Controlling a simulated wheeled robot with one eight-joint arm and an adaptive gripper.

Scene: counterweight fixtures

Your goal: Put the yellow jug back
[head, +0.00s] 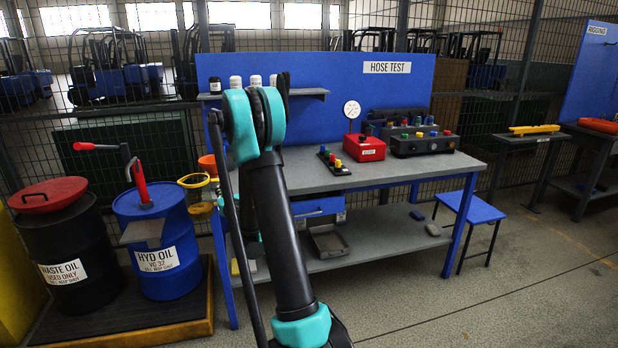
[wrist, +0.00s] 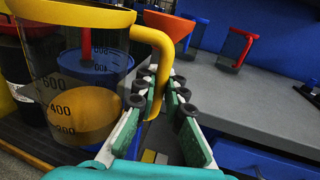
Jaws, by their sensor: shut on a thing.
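The yellow jug (wrist: 75,85) is a clear measuring jug with a yellow rim, a yellow handle (wrist: 150,45) and black volume marks. Amber liquid shows in its lower part. It fills the left of the wrist view, and in the head view the jug (head: 194,181) shows small, left of the bench and right of the blue drum. My gripper (wrist: 160,95) is shut on the handle, with one finger on each side of it. In the head view my arm hides most of the gripper.
The grey bench (head: 385,167) stands behind my arm, with a red box (head: 365,148) on top. The blue HYD OIL drum (head: 160,240) and black WASTE OIL drum (head: 75,245) stand left. The wrist view shows an orange funnel (wrist: 170,27) and a red-handled jug (wrist: 233,50).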

